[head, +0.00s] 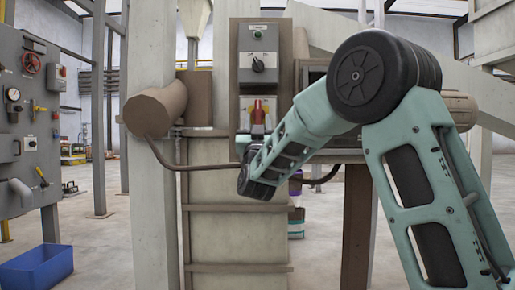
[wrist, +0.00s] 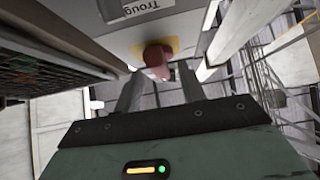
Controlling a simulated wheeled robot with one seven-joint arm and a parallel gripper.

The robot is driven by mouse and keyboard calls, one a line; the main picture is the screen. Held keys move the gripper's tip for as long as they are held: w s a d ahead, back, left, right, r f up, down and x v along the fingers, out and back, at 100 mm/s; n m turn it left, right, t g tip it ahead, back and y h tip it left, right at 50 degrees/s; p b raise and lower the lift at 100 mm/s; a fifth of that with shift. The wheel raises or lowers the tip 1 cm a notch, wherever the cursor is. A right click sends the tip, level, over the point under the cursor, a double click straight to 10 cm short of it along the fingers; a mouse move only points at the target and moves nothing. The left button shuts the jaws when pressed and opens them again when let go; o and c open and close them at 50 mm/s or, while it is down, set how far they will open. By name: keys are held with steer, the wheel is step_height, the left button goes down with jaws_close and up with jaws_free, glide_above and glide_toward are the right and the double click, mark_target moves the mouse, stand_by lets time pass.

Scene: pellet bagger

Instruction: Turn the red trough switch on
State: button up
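In the wrist view the red handle (wrist: 157,58) shows under a label reading "Troug", cut off by the frame. My gripper (wrist: 160,72) is open, with one finger on each side of the handle in the picture. I cannot tell whether the fingertips reach past it or touch it. In the head view my gripper (head: 246,146) is just below the switch, small and partly hidden.
A grey box with a black selector knob (head: 258,63) is above the switch. A brown cylinder (head: 155,108) and a curved pipe (head: 195,167) are to the left. A control cabinet (head: 30,120) and a blue bin (head: 37,269) stand far left.

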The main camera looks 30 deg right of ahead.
steer(key=v, duration=1.5)
steer(key=shift+p, duration=0.3)
steer(key=shift+s+a+f, duration=0.1)
steer(key=shift+a+f, duration=0.05)
